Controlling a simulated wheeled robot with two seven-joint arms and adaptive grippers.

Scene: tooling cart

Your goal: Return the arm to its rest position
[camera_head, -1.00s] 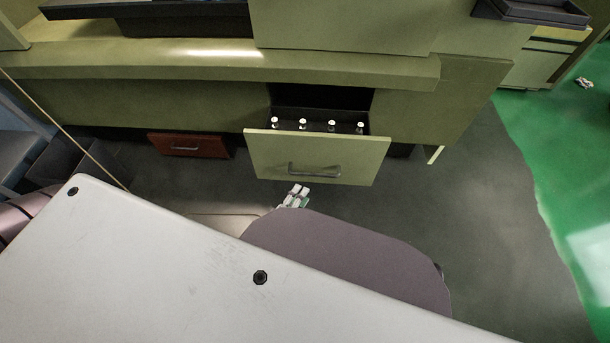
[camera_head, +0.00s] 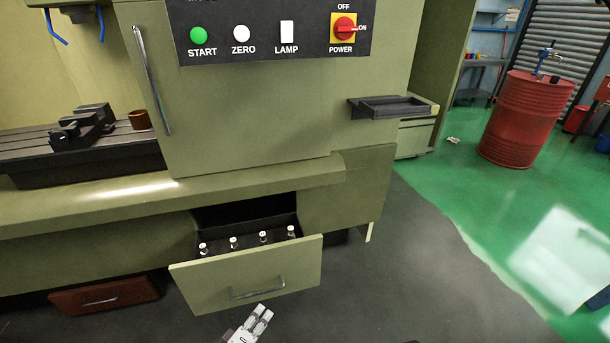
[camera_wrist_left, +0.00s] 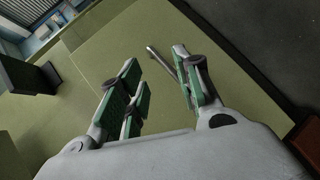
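My left gripper (camera_head: 262,312) shows at the bottom of the head view, just below the lower edge of the open green drawer (camera_head: 200,284) as seen there. In the left wrist view my left gripper (camera_wrist_left: 160,82) has its fingers spread apart, with nothing between the pads. The drawer's metal handle (camera_wrist_left: 162,62) shows beyond the fingertips, apart from them as far as I can tell. The handle also shows in the head view (camera_head: 257,292). Several small white-topped items, one of them here (camera_head: 234,242), stand in a row inside the drawer. My right gripper is in neither view.
A dark red drawer (camera_head: 104,296) sits low at the left. The green machine carries a control panel (camera_head: 270,32) above, and a black tray (camera_head: 392,107) juts from its right side. A red barrel (camera_head: 525,120) stands far right.

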